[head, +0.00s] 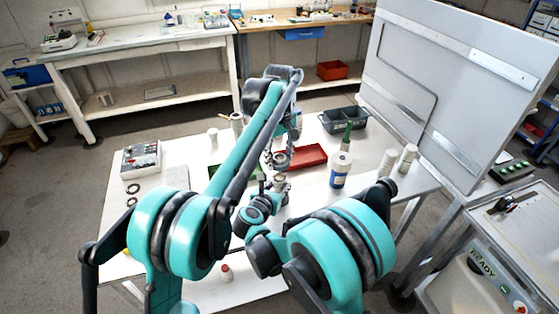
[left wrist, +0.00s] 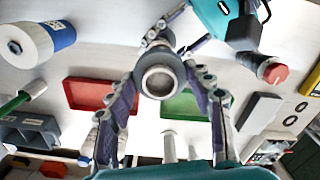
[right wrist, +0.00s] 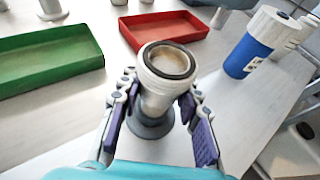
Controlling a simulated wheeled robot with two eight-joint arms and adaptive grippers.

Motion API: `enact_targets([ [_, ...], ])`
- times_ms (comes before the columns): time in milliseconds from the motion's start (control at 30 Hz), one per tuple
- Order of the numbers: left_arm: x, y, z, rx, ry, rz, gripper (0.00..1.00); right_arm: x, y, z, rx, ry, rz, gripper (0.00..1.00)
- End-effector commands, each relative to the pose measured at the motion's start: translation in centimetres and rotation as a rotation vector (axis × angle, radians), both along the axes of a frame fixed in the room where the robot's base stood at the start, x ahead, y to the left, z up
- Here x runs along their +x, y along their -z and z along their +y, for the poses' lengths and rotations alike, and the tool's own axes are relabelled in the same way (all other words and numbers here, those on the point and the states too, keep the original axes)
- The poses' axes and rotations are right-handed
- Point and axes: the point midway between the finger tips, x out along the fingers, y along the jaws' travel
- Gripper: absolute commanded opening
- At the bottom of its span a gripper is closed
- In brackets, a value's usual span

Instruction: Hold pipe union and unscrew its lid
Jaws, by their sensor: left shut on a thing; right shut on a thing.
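The grey pipe union (right wrist: 155,95) stands upright in the right wrist view, with a dark-rimmed round top and a wider dark grey collar below. My right gripper (right wrist: 161,98) has its fingers on both sides of it. In the left wrist view the union's round end (left wrist: 158,82) sits between the fingertips of my left gripper (left wrist: 160,72), which is shut on it. In the head view both grippers meet around the small union (head: 280,183), partly hidden by my left gripper (head: 277,162). I cannot tell where lid and body part.
A red tray (head: 306,157) and a green tray (right wrist: 48,62) lie behind the union. A blue-and-white bottle (head: 340,170) stands to the right. A dark grey bin (head: 344,120) is at the back, a control box (head: 141,158) at the left. A small red-capped item (head: 226,272) is near the front.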

Motion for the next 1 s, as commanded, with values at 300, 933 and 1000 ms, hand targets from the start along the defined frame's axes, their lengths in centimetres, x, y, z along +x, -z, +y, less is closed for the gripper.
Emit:
enact_targets([
  [300, 0.0, 0.0, 0.0, 0.0, 0.0, 0.0, 0.17, 0.0, 0.0, 0.0, 0.0, 0.0, 0.0, 0.57],
  [933, 0.0, 0.0, 0.0, 0.0, 0.0, 0.0, 0.17, -7.1, -3.2, 2.8, 0.0, -0.004, 0.0, 0.57],
  [1000, 0.0, 0.0, 0.0, 0.0, 0.0, 0.0, 0.17, -8.2, -3.6, 3.2, -0.002, -0.004, 0.001, 0.57],
])
